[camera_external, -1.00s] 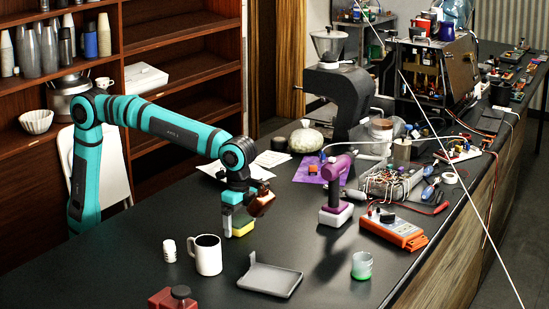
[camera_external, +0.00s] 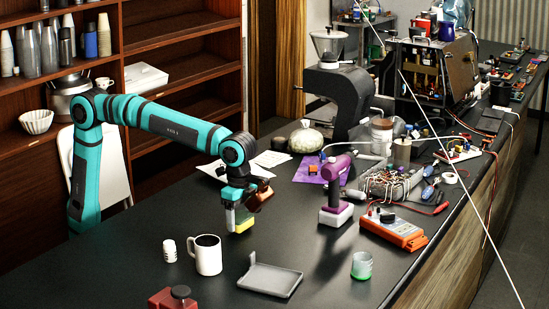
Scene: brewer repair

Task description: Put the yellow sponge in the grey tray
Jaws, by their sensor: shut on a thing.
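The yellow sponge (camera_external: 244,223) is small and partly hidden by my gripper's fingers, above or at the black counter behind the white mug. My gripper (camera_external: 239,215) points down and is shut on the sponge. I cannot tell whether the sponge still touches the counter. The grey tray (camera_external: 270,280) is shallow and lies on the counter in front of and to the right of the gripper. Its bare inside shows, with nothing in it.
A white mug (camera_external: 208,256) with dark contents and a white ribbed piece (camera_external: 169,250) stand left of the tray. A purple drill (camera_external: 335,188) stands to the right. A cup with green liquid (camera_external: 361,266) and a red object (camera_external: 173,299) are nearer the front.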

